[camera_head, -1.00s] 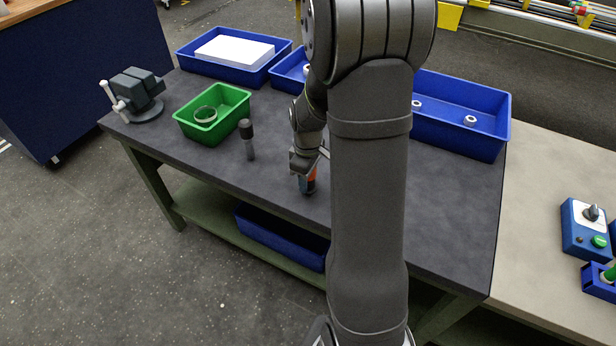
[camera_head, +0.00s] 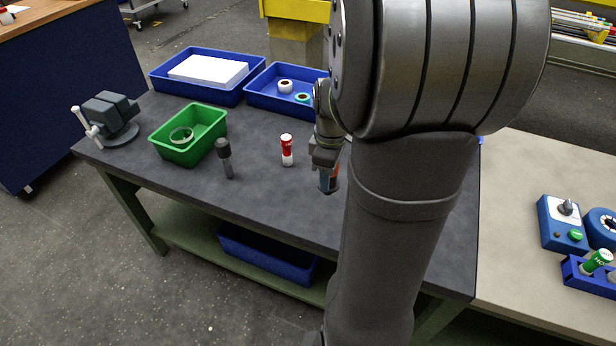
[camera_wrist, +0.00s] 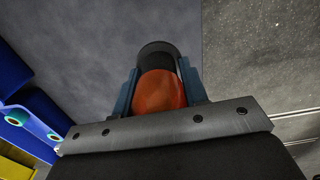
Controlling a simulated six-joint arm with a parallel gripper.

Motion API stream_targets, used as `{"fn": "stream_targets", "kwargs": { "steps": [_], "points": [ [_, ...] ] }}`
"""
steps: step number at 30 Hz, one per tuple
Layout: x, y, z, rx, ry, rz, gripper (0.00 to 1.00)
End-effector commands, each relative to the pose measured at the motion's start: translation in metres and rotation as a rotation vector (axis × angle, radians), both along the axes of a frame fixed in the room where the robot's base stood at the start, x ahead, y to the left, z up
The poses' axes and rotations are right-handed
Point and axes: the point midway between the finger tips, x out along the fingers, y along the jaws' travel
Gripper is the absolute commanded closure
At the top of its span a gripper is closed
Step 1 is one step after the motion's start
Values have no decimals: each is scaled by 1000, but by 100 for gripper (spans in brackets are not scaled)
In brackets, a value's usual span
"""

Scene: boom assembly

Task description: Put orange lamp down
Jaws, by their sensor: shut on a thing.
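My gripper (camera_head: 327,163) is shut on the orange lamp (camera_head: 329,181). In the head view, the lamp hangs below the fingers, mostly dark with a little orange showing, over the dark table (camera_head: 270,205). I cannot tell whether its lower end touches the tabletop. In the wrist view, the lamp's rounded orange part (camera_wrist: 160,92) sits between the two blue-grey fingers, with its black end beyond. My arm hides the table to the right of it.
A red and white can (camera_head: 287,150) stands left of my gripper. A dark grey torch-like object (camera_head: 225,158) stands farther left, near a green bin (camera_head: 215,123) and a vise (camera_head: 108,118). Blue trays (camera_head: 250,100) line the back. The table front is clear.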

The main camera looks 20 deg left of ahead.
Motion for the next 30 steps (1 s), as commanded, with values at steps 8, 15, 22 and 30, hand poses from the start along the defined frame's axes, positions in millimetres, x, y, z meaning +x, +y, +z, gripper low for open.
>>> {"fn": "stream_targets", "kwargs": {
  "steps": [8,15,22,30],
  "points": [
    [32,9,14,0,-1,40,90],
    [100,63,26,0,0,140,90],
    [158,118,30,0,2,241,90],
    [210,181,25,0,3,360,90]
  ]
}}
